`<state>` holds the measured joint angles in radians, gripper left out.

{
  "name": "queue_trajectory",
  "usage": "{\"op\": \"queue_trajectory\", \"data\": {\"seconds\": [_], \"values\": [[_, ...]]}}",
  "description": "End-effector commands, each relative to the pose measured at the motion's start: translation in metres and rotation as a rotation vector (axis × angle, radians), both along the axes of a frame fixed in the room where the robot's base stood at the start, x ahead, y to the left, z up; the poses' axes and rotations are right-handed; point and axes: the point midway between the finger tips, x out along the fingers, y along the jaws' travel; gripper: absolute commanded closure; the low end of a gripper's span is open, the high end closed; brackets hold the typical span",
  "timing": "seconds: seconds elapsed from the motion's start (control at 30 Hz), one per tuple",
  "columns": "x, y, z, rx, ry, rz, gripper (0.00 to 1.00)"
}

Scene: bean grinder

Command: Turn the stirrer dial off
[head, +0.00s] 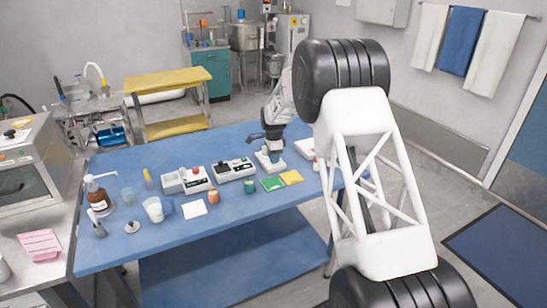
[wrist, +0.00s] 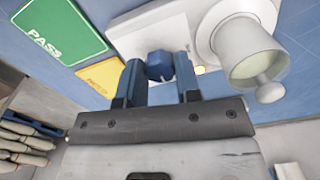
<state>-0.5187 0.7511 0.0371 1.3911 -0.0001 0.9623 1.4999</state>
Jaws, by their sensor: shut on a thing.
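The stirrer is a white box (wrist: 135,42) in the wrist view, with a dark blue dial (wrist: 160,64) on its side. It also shows as a small white unit (head: 267,163) on the blue table in the head view. My gripper (wrist: 160,72) has a blue finger on each side of the dial and is shut on it. In the head view my gripper (head: 268,146) is right above and behind the stirrer, and the dial is too small to make out there. The dial's marks and exact setting cannot be read.
A pale round vessel-like part (wrist: 245,45) with a white knob is beside the dial. A green PASS card (head: 272,184) and a yellow card (head: 291,177) lie close by. Devices with buttons (head: 233,169), cups and bottles stand further left. The table's front right is clear.

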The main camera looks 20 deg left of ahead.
Motion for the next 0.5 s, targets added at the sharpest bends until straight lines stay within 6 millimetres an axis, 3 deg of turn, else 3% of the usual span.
{"op": "queue_trajectory", "data": {"seconds": [0.5], "values": [[-0.0002,-0.0002,0.0004,0.000,0.000,0.086,0.92]]}}
